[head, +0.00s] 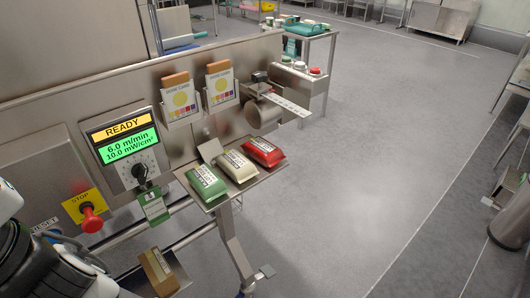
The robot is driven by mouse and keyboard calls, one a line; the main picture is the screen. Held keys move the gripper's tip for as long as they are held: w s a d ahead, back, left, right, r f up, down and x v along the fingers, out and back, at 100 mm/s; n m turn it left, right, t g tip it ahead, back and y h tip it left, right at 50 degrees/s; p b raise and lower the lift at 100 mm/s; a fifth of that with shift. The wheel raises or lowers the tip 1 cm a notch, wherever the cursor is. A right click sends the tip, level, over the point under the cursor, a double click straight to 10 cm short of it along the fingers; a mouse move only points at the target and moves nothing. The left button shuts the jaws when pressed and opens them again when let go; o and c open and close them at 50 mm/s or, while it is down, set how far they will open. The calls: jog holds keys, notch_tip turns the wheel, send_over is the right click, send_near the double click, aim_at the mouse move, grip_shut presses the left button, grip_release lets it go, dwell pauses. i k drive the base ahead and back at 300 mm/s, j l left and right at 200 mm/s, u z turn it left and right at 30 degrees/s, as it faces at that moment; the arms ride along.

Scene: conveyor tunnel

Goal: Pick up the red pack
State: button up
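The red pack (263,152) lies flat on a small metal shelf (236,198) on the front of the machine. It is the rightmost and farthest of three packs in a row, with a white printed label on top. A cream pack (238,166) lies directly to its left, and a green pack (206,186) lies left of that, nearest me. Nothing covers the red pack. Part of my arm shows at the lower left corner, well away from the packs. I cannot make out my gripper's fingers in this view.
A control panel reading READY (126,139), a red stop button (91,220) and a hanging green tag (153,207) are left of the shelf. Two card holders (182,108) and a metal roller (263,112) are behind it. A brown box (157,273) sits below. Open floor lies right.

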aim_at(263, 151)
jog(key=u, duration=0.4)
jog(key=i+l+u, duration=0.1)
jog(key=l+u, duration=0.6)
jog(key=l, duration=0.15)
jog(key=l+u, duration=0.3)
jog(key=l, duration=1.65)
jog(key=i+l, duration=0.1)
jog(key=l, duration=0.25)
jog(key=i+l, duration=0.15)
jog(key=l, duration=0.15)
jog(key=i+l, duration=0.1)
jog(key=l, duration=0.25)
